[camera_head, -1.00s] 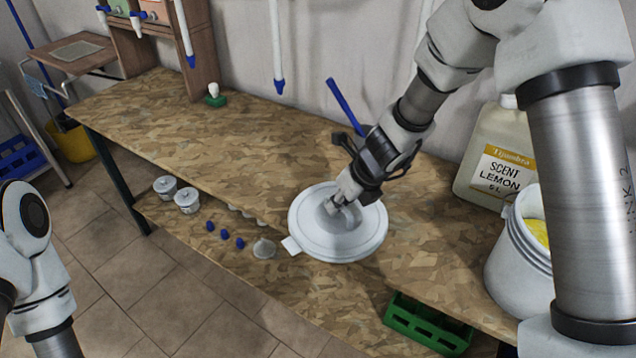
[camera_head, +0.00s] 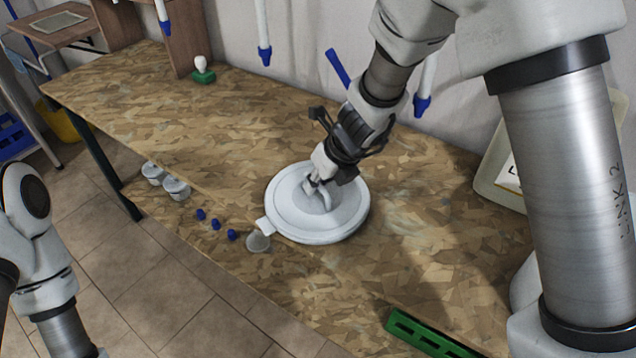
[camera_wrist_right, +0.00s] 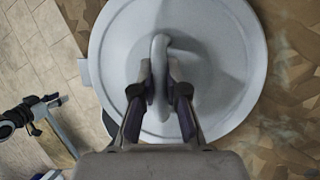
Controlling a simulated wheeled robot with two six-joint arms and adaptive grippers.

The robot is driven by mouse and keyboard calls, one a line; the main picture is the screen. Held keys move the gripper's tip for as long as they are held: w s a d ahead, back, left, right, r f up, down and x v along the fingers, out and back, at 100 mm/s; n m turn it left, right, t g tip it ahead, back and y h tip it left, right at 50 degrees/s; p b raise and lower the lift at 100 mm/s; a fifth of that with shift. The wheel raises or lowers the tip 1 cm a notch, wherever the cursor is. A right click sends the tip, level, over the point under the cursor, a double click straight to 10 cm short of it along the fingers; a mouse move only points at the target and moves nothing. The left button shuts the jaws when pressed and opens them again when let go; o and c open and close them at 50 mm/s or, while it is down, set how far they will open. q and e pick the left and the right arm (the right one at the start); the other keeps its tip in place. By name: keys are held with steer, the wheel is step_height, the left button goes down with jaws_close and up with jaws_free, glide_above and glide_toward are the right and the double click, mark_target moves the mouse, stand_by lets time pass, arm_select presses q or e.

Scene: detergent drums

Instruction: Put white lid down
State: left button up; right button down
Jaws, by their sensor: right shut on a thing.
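The white lid (camera_head: 335,222) is round, with a raised handle in its middle and a small tab on its rim. It lies roughly level at the front edge of the wood-chip board bench, and I cannot tell whether it touches the top. My right gripper (camera_head: 318,188) is shut on the lid's handle from above. In the right wrist view the lid (camera_wrist_right: 225,50) fills the middle, and the fingers of my right gripper (camera_wrist_right: 160,90) stand on both sides of the handle. My left arm shows at the left edge of the head view, but its gripper is not visible.
The bench top (camera_head: 200,120) is bare to the left of the lid. A green and white object (camera_head: 203,72) stands at the back. A green rack (camera_head: 425,335) is at the front right. Small pots and blue caps sit below.

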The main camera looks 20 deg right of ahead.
steer(key=c, duration=1.5)
jaws_free()
steer(key=shift+f, duration=0.15)
steer(key=o, duration=0.3)
steer(key=shift+d, duration=0.15)
steer(key=shift+r, duration=0.25)
steer(key=p+v, duration=0.4)
steer(key=v, duration=0.3)
steer(key=shift+r, duration=0.1)
steer(key=shift+s, duration=0.1)
